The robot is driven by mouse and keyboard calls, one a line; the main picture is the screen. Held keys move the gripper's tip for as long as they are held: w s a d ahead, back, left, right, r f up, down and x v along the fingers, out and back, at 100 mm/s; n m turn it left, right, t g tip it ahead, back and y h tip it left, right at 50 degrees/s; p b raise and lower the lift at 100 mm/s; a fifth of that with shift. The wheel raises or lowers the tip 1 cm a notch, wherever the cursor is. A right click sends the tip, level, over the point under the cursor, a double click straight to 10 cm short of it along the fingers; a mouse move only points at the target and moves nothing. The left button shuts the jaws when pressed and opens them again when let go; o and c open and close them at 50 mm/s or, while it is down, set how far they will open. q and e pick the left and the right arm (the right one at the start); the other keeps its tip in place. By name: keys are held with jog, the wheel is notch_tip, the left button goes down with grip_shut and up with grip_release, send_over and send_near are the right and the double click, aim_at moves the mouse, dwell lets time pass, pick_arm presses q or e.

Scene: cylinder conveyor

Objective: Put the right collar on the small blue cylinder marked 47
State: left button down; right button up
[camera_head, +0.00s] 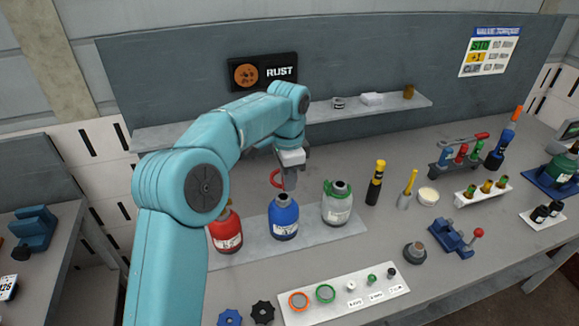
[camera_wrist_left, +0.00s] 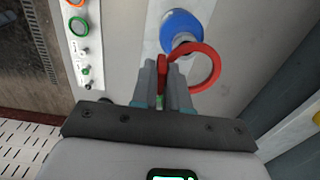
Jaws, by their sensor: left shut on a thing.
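My left gripper (camera_head: 290,182) is shut on a red collar (camera_head: 274,178). It holds the collar upright on edge just above the small blue cylinder (camera_head: 284,222), which stands between two other cylinders on a grey plate. In the left wrist view the red collar (camera_wrist_left: 217,68) sticks out to the right of the fingertips (camera_wrist_left: 163,85). There the blue cylinder (camera_wrist_left: 182,28) lies just beyond the collar. I cannot tell whether the collar touches the cylinder's neck. The marking on the blue cylinder's label is too small to read. My right gripper is not in view.
A red cylinder (camera_head: 226,236) and a pale cylinder with a green collar (camera_head: 337,208) flank the blue one. A white tray (camera_head: 345,306) in front holds an orange ring (camera_head: 299,301), a green ring (camera_head: 326,293) and small fittings. Blue and black knobs (camera_head: 262,311) lie at the front edge.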

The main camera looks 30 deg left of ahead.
pick_arm(q)
jog(key=shift+a+r, duration=0.1)
jog(key=shift+a, duration=0.15)
jog(key=shift+f+b, duration=0.25)
jog(key=shift+b, duration=0.15)
notch_tip(320, 180, down, 4)
jog(key=b, duration=0.4)
jog(key=shift+f+b, duration=0.2)
jog(key=shift+b, duration=0.2)
jog(key=shift+w+d+f, duration=0.1)
jog(key=shift+f, duration=0.6)
jog(key=shift+p, duration=0.3)
